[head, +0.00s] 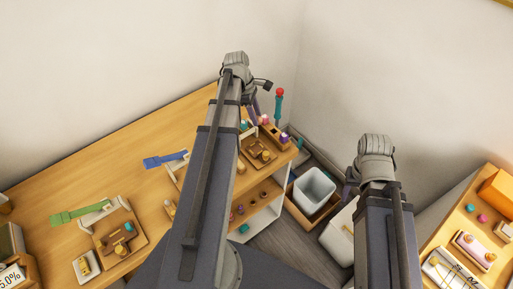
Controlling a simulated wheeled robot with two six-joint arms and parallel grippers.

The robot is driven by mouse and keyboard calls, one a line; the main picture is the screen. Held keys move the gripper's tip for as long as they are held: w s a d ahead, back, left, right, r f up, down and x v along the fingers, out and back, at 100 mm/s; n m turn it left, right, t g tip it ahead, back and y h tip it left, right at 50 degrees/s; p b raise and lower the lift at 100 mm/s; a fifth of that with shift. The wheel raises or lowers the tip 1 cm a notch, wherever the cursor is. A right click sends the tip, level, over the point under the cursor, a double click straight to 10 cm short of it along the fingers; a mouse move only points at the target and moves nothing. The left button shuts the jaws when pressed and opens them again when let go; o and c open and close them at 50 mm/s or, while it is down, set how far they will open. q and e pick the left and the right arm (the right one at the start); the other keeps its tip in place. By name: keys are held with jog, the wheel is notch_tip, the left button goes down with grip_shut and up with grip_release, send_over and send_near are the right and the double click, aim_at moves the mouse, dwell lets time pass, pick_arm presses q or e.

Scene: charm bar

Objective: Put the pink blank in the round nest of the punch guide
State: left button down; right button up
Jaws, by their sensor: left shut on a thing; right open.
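My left gripper (254,115) is over the far right end of the long wooden bench, partly hidden by my own arm. It is shut, and a small pink piece (263,119), which looks like the pink blank, shows at its tips. The exact contact is too small to see. Just in front is a wooden fixture with brass-coloured parts (258,152), which may be the punch guide; I cannot make out its round nest.
A red-and-teal upright tool (279,105) stands behind the fixture. A second table (455,225) is at right.

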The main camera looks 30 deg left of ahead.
pick_arm(q)
jog(key=s+d+m+g, duration=0.1)
jog(key=m, duration=0.3)
jog(key=s+r+m+g, duration=0.1)
jog(key=s+m, duration=0.1)
jog(key=m, duration=0.3)
jog(key=s+d+m+g+y+p, duration=0.1)
jog(key=m, duration=0.4)
jog(key=shift+s+d+r, duration=0.2)
jog(key=shift+s+d, duration=0.1)
jog(key=shift+d, duration=0.05)
jog(key=shift+f, duration=0.15)
jog(key=b, duration=0.6)
send_over(256, 149)
jog(key=f, duration=0.6)
jog(key=shift+w+a, duration=0.2)
jog(key=shift+w, duration=0.2)
jog(key=shift+f, duration=0.15)
notch_tip(256, 149, down, 3)
jog(key=b, duration=0.3)
jog(key=shift+f+b, duration=0.2)
jog(key=shift+b, duration=0.2)
